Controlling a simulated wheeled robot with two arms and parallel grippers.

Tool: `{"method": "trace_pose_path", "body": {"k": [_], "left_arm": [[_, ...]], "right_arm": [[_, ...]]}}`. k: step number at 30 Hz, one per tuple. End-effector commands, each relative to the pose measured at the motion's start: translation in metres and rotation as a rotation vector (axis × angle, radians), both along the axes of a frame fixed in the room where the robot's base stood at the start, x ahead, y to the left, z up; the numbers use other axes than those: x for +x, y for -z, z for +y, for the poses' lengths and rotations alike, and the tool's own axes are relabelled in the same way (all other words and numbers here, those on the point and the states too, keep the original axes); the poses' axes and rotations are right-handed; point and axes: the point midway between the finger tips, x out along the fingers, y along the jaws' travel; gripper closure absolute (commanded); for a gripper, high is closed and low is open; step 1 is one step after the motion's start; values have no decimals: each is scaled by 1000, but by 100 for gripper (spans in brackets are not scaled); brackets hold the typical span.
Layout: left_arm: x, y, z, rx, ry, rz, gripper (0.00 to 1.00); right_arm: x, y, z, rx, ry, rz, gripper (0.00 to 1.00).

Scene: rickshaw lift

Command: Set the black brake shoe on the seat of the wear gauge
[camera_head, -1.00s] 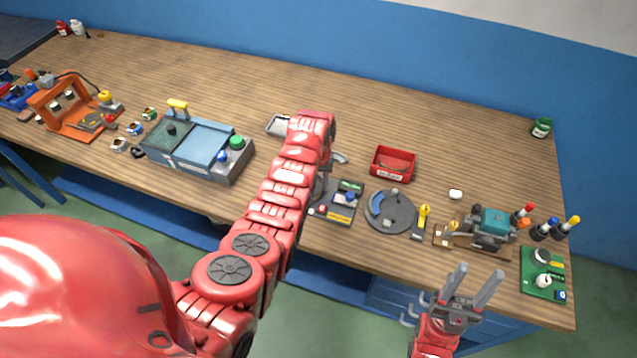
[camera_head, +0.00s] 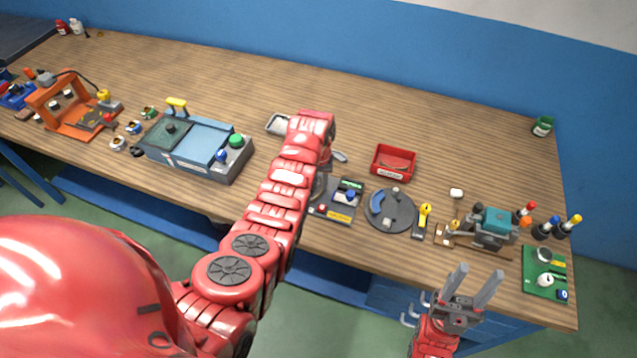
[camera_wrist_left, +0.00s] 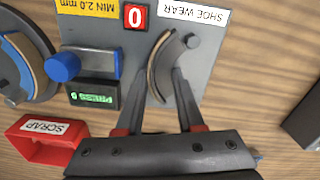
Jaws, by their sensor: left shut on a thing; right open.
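The black brake shoe (camera_wrist_left: 161,72) is a curved dark piece with a tan lining, in the left wrist view. My left gripper (camera_wrist_left: 165,78) is shut on it, with one finger on each side. It is over the grey plate of the wear gauge (camera_wrist_left: 205,52), beside a dark round peg; I cannot tell whether it touches the plate. The gauge also shows in the head view (camera_head: 338,214), where my left arm hides the shoe and left gripper. My right gripper (camera_head: 470,285) is open and empty, in front of the bench's edge.
A round grey plate (camera_head: 400,216) with a blue-backed shoe (camera_head: 377,203) stands right of the gauge. A red SCRAP bin (camera_head: 393,164) is behind. A teal machine (camera_head: 493,224) is farther right, a blue-grey box (camera_head: 198,151) left. The bench's back middle is clear.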

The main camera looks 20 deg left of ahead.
Motion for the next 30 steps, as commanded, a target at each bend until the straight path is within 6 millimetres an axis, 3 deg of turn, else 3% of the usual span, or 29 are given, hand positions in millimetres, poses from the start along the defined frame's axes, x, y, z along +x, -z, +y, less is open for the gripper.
{"method": "trace_pose_path", "body": {"k": [13,14,18,20,26,30], "left_arm": [[0,1,0,0,0,-1,100],[0,1,0,0,0,-1,61],[0,1,0,0,0,0,36],[0,1,0,0,0,0,28],[0,1,0,0,0,0,28],[0,1,0,0,0,0,3]], "right_arm": [[0,2,0,0,0,0,50],[0,2,0,0,0,0,50],[0,2,0,0,0,0,50],[0,3,0,0,0,0,50],[0,3,0,0,0,0,50],[0,3,0,0,0,0,50]]}}
